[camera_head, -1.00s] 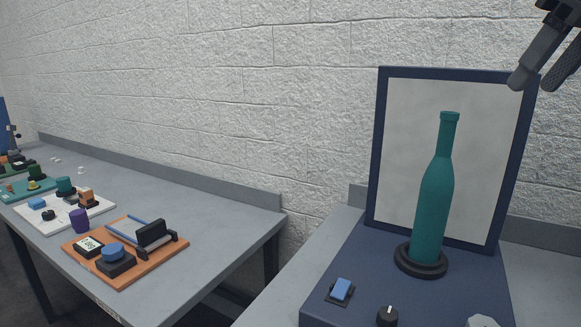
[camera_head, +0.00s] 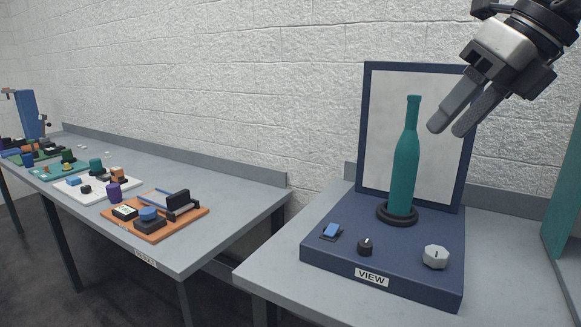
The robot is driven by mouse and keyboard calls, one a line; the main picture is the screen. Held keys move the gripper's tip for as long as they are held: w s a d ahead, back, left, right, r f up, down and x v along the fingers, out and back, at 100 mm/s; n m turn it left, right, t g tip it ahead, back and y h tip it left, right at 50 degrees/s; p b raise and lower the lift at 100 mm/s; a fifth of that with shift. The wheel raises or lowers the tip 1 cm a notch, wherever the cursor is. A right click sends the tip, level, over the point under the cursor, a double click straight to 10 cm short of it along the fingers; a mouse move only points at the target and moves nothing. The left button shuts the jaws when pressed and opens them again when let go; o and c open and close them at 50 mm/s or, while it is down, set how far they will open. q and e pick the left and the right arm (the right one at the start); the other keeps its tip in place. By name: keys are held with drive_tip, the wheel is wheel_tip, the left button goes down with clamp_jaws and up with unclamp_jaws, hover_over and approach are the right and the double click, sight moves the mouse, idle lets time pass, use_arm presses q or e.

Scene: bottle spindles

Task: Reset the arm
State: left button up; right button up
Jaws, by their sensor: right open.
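My right gripper (camera_head: 452,123) hangs in the upper right of the head view, pointing down and to the left. Its two fingers are apart with nothing between them. It is up beside the neck of a teal bottle (camera_head: 404,172), to its right in the picture, and does not appear to touch it. The bottle stands upright on a black round spindle base (camera_head: 382,214) on a navy blue stand (camera_head: 330,254) labelled VIEW. My left gripper is not in the view.
A framed pale panel (camera_head: 376,130) rises behind the bottle. The stand carries a blue switch (camera_head: 332,231), a black knob (camera_head: 365,247) and a white knob (camera_head: 435,257). A second table (camera_head: 220,192) at left holds an orange board (camera_head: 186,227) and several other boards. A teal panel (camera_head: 563,195) stands far right.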

drive_tip(key=s+a+f+m+g+y, duration=0.2)
drive_tip(key=a+f+m+y, duration=0.1)
drive_tip(key=a+f+y, duration=0.55)
drive_tip(key=s+a+f+m+g+y, duration=0.15)
drive_tip(key=a+f+y, duration=0.35)
drive_tip(key=a+y, duration=0.55)
drive_tip(key=d+f+m+t+h, duration=0.3)
drive_tip(key=f+m+t+h, duration=0.6)
drive_tip(key=m, duration=0.5)
drive_tip(key=d+f+m+t+h, duration=0.4)
drive_tip(key=f+m+t+h, duration=0.35)
drive_tip(key=f+m, duration=0.55)
drive_tip(key=s+d+f+m+g+h, duration=0.4)
drive_tip(key=s+f+m+g, duration=0.2)
drive_tip(key=s+f, duration=0.7)
wheel_tip(320, 180, down, 2)
drive_tip(key=shift+f+m+g, duration=0.1)
drive_tip(key=shift+m+g, duration=0.2)
drive_tip(key=shift+m, duration=0.65)
